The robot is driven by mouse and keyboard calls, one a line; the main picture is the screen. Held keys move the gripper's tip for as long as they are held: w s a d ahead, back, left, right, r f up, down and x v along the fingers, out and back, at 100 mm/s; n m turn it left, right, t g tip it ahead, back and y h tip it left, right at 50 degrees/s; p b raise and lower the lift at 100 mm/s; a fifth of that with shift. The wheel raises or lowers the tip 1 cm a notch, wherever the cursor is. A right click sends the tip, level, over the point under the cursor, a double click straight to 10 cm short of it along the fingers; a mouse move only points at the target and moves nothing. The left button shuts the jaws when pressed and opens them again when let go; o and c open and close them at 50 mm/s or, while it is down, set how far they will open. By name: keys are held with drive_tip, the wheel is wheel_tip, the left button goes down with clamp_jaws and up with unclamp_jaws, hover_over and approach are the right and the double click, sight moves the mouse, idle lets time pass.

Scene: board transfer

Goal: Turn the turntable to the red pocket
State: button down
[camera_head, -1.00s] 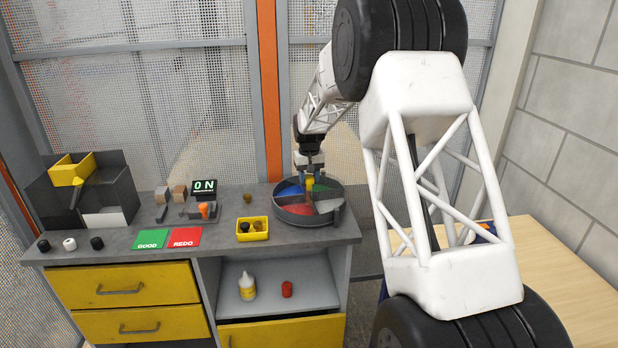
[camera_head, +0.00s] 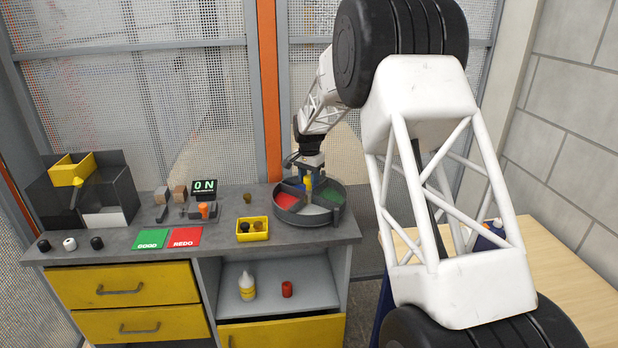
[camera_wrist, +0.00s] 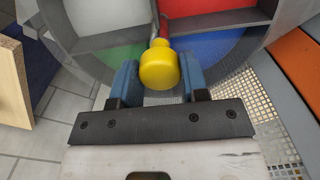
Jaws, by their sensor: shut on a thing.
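The round grey turntable (camera_head: 309,222) stands at the right end of the workbench. Its red pocket (camera_head: 286,201) is at the left, the green pocket (camera_head: 331,194) at the right, and a whitish pocket (camera_head: 313,210) at the front. A blue pocket at the back shows more clearly in the wrist view (camera_wrist: 215,48). A yellow knob (camera_wrist: 159,66) sits at the turntable's middle. My gripper (camera_wrist: 159,82) has its blue fingers on both sides of the knob, shut on it. In the head view my gripper (camera_head: 308,183) reaches down over the turntable.
Green and red pads (camera_head: 184,237), a display (camera_head: 204,187) and a dark bin (camera_head: 108,200) lie further left. A wooden table (camera_head: 560,235) is at the right.

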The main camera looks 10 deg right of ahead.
drive_tip(key=shift+m, duration=0.3)
drive_tip(key=c, duration=0.6)
unclamp_jaws()
drive_tip(key=shift+r, duration=0.15)
drive_tip(key=shift+r, duration=3.8)
